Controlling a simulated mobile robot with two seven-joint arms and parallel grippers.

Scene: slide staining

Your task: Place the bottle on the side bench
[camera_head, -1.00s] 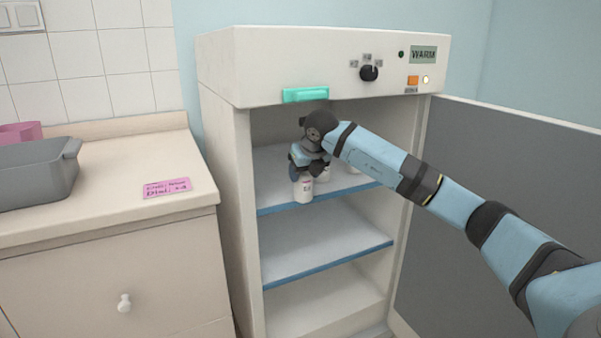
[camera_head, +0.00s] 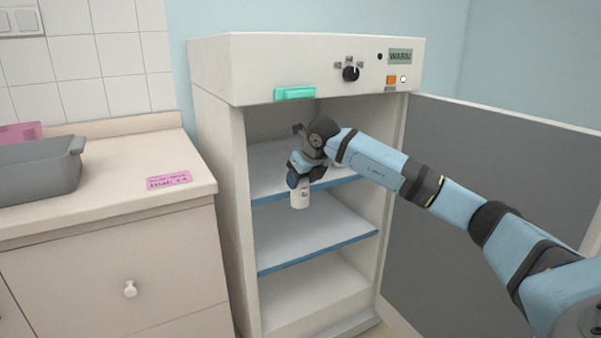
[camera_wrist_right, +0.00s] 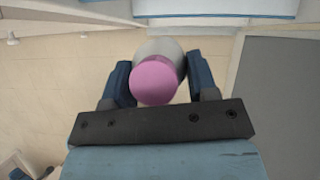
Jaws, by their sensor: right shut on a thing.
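A white bottle (camera_head: 300,197) hangs upright from my right gripper (camera_head: 299,178), in front of the upper shelf of the open cabinet. In the right wrist view the bottle's pink cap (camera_wrist_right: 155,80) sits between the two fingers of the right gripper (camera_wrist_right: 157,85), which are shut on it. The side bench (camera_head: 110,212) is at the left, with a pale top and a drawer front below. A pink label (camera_head: 169,180) lies on its top near the right edge. My left gripper is not in view.
The warming cabinet (camera_head: 215,130) stands right of the bench, its door (camera_head: 490,200) wide open to the right. Another white item (camera_head: 336,172) is partly hidden on the upper shelf (camera_head: 270,165). A grey tray (camera_head: 40,170) stands on the bench's left; bare top surrounds the label.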

